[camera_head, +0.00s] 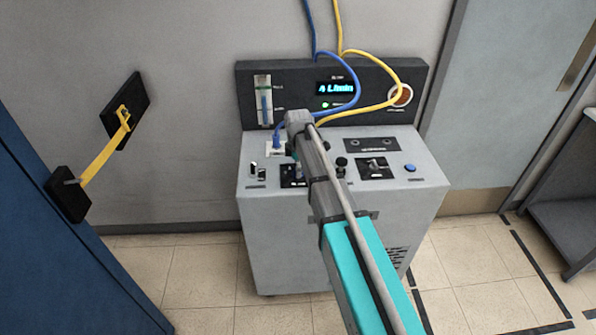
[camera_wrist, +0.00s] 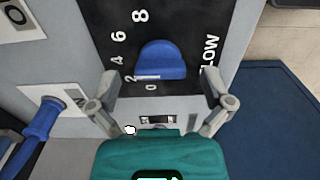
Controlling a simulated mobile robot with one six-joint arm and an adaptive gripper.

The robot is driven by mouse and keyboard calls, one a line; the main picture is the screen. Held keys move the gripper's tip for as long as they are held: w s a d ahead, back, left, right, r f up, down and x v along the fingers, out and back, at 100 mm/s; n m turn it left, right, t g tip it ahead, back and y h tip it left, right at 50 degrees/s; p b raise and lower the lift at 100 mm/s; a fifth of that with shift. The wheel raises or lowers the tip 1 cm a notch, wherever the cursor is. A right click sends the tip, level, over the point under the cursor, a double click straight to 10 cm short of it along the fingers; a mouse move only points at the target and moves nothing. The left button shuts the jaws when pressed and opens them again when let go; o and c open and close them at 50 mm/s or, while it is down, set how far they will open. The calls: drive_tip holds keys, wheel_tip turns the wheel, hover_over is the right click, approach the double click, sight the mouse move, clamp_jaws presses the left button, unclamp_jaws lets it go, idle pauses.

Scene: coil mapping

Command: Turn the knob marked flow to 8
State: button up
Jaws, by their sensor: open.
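The flow knob (camera_wrist: 162,60) is blue and sits on a dark dial plate (camera_wrist: 100,20) in the wrist view, with printed numbers 0, 2, 4, 6, 8 and a partly cut-off label reading "LOW". A short white line on the knob points left, close to the 2. My gripper (camera_wrist: 158,102) is open, one finger on each side below the knob, with nothing visible between them. It appears apart from the knob. In the head view my arm hides most of the knob and the gripper. The display (camera_head: 335,88) reads 4 L/min.
A blue hose (camera_wrist: 38,130) with its plug lies left of my gripper. Blue and yellow hoses (camera_head: 380,104) loop over the grey machine (camera_head: 300,240). Its top carries a black knob, switches and a blue button (camera_head: 410,168). A blue door (camera_head: 50,220) stands left.

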idle(0.3)
drive_tip(key=c, duration=1.1)
drive_tip(key=shift+c, duration=0.2)
drive_tip(key=shift+m, duration=0.4)
drive_tip(key=m, duration=0.9)
drive_tip(key=shift+m, duration=2.3)
